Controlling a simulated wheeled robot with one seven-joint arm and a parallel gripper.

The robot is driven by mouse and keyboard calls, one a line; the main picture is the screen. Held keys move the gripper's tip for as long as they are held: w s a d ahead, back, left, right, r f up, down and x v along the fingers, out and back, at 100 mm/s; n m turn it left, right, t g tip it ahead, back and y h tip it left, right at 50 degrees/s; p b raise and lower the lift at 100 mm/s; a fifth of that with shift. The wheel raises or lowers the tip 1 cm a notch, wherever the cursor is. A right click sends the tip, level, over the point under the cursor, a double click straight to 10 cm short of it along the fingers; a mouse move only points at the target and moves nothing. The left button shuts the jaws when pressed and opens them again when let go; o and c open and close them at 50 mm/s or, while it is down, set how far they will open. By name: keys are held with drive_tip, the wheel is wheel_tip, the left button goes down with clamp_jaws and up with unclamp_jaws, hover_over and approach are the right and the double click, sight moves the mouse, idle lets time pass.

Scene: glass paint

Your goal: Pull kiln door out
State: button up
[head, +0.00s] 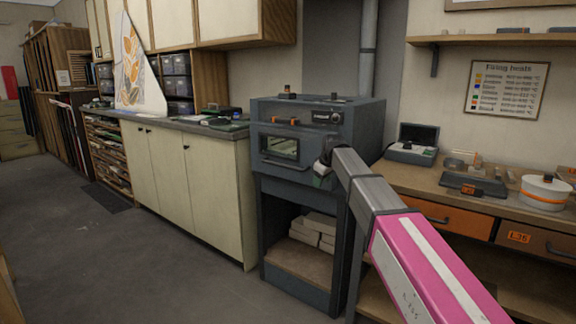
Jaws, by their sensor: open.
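The kiln (345,117) is a dark grey box on a stand against the wall, in the middle of the head view. Its door (279,146) is at the front, with a small window and a handle bar (286,164) along its lower part. The door looks closed. My arm reaches in from the lower right, and my gripper (322,176) is close to the right side of the kiln front, to the right of the handle. The gripper is small and partly hidden by my own wrist; I see nothing held in it. I cannot tell if it touches the kiln.
A cream cabinet with a grey counter (185,121) stands left of the kiln. A wooden workbench (400,177) with orange drawers stands to its right. White blocks (318,229) lie on the shelf below the kiln. The floor (150,250) in front and left is clear.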

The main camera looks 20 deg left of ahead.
drive_tip(key=a+r+n, duration=0.2)
drive_tip(key=a+r, duration=0.5)
hover_over(288, 166)
drive_tip(key=shift+s+d+f+y, duration=0.25)
drive_tip(key=shift+d+f+y, duration=0.05)
drive_tip(key=shift+d, duration=0.15)
drive_tip(key=x, duration=0.4)
drive_tip(key=shift+s+d+f, duration=0.1)
drive_tip(key=shift+s+d, duration=0.1)
drive_tip(key=shift+w+a+f, duration=0.1)
drive_tip(key=shift+f, duration=0.3)
clamp_jaws()
